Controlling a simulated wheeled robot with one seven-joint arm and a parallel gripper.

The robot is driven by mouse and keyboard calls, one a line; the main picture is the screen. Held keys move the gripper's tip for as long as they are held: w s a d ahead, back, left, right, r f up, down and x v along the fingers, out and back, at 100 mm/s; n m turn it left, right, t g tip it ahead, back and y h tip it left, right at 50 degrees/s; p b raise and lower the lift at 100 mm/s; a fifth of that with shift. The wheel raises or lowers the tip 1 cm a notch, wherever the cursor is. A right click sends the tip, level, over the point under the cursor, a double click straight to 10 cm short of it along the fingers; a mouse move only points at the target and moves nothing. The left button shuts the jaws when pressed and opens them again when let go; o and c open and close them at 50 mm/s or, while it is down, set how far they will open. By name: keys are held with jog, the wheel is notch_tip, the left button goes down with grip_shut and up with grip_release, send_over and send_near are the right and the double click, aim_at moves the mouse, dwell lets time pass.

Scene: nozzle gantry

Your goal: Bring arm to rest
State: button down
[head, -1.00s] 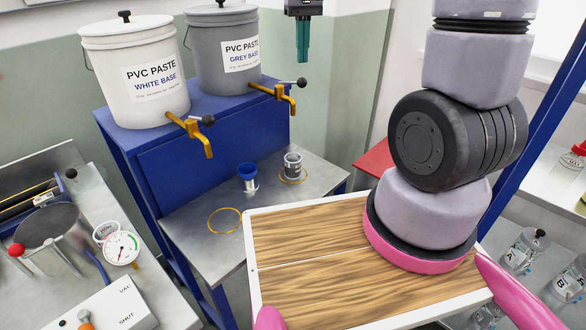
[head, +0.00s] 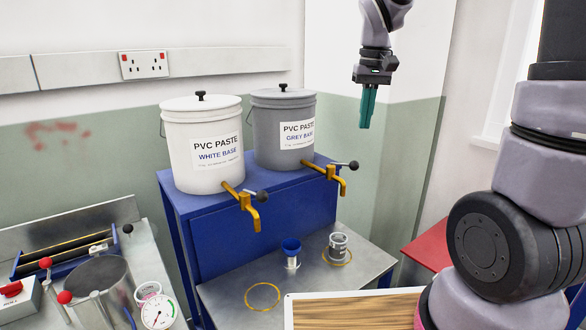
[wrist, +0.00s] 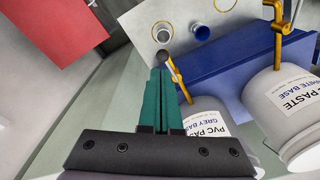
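My gripper (head: 366,124) hangs in the air to the right of the grey paste bucket, fingers pointing down. Its green fingers lie close together with nothing between them; the wrist view (wrist: 161,72) shows the same. My arm is raised, and its lower links stand at the right of the head view.
White (head: 202,150) and grey (head: 283,135) paste buckets with brass taps stand on a blue stand (head: 205,225). Below, a blue cup (head: 291,248) and a grey cup (head: 338,244) stand on a metal shelf (head: 225,290). A red surface (head: 428,245) is at right.

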jog(key=s+d+r+m+t, duration=0.2)
jog(key=s+r+t, duration=0.1)
jog(key=s, duration=0.4)
jog(key=s+d+r+m+t+y, duration=0.1)
jog(key=s+d+r+m+t, duration=0.1)
jog(key=s+r, duration=0.3)
jog(key=s+t, duration=0.1)
jog(key=s, duration=0.2)
jog(key=shift+d+r+y, duration=0.15)
jog(key=shift+d+y, duration=0.15)
jog(key=shift+d, duration=0.05)
jog(key=w+a+f+n+g+h, duration=0.1)
jog(key=w+a+f+n+g, duration=0.25)
jog(key=w, duration=0.55)
jog(key=w+a+f+n+g+h, duration=0.1)
jog(key=w+a+f+g, duration=0.1)
jog(key=w+f+g, duration=0.35)
jog(key=shift+w+a+f+t, duration=0.1)
jog(key=shift+w+f+t, duration=0.3)
jog(key=shift+f, duration=0.75)
jog(key=shift+w+f+t, duration=0.25)
jog(key=shift+w+f, duration=0.2)
jog(key=shift+f, duration=0.75)
jog(key=shift+w+a+f+t, duration=0.1)
jog(key=shift+w+f+t, duration=0.3)
jog(key=shift+f, duration=0.75)
jog(key=shift+f, duration=0.1)
